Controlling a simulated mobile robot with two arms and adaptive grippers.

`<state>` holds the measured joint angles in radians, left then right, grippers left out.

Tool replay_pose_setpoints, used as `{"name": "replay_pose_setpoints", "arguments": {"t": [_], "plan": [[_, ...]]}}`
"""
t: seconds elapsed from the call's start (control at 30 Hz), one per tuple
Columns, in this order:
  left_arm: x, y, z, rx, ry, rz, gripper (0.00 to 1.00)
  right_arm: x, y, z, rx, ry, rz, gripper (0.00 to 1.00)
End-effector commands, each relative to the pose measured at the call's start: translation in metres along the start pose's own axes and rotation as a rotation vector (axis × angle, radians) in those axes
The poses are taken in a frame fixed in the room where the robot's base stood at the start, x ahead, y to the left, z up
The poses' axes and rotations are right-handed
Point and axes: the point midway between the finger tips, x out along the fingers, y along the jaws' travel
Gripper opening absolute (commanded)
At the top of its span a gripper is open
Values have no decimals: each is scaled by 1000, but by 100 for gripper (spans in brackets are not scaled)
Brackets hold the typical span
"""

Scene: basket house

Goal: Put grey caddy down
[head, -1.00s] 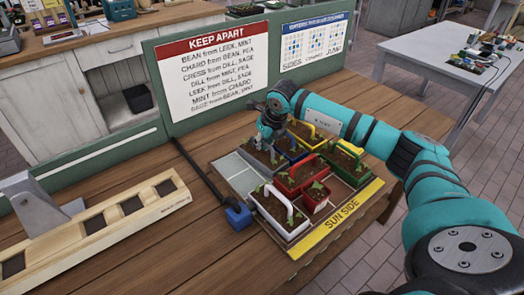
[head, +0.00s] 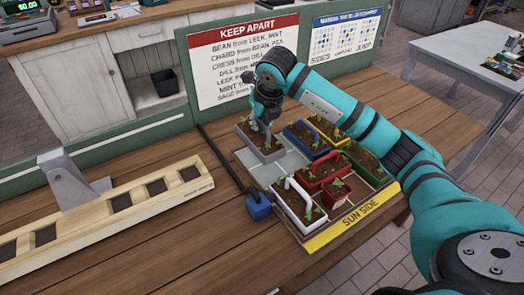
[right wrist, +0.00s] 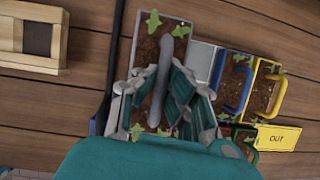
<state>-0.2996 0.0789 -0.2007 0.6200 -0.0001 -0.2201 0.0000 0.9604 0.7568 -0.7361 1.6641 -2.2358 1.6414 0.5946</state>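The grey caddy (head: 268,152) holds dark soil and small green seedlings. My right gripper (head: 264,117) is above it, with its fingers around the upright grey handle (right wrist: 161,78). It appears shut on the handle. The caddy is level, over the back left part of the planting tray (head: 266,174); I cannot tell whether its base touches. In the right wrist view the caddy (right wrist: 150,50) lies left of a bare grey cell (right wrist: 201,62). The fingers and wrist hide part of it. My left gripper is not in view.
The tray also holds blue (head: 299,134), yellow (head: 328,128), green (head: 362,160), red (head: 318,174) and white (head: 299,209) caddies. A blue block (head: 258,206) with a dark rod lies at the tray's left. A wooden rack (head: 100,213) stands further left. A sign board (head: 242,55) stands behind.

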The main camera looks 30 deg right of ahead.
Motion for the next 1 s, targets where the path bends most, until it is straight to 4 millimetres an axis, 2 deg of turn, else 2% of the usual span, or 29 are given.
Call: {"name": "replay_pose_setpoints", "arguments": {"t": [0.2,0.43,0.6,0.97,1.0], "plan": [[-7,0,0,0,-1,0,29,36,0,-16,3,3,-2,0],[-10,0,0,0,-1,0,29,54,0,-23,2,2,-1,0],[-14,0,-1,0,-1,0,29,76,0,-32,3,3,-1,0],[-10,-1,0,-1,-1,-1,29,83,0,-34,2,-2,-1,0],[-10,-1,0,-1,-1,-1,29,84,0,-35,1,0,-1,4]]}}
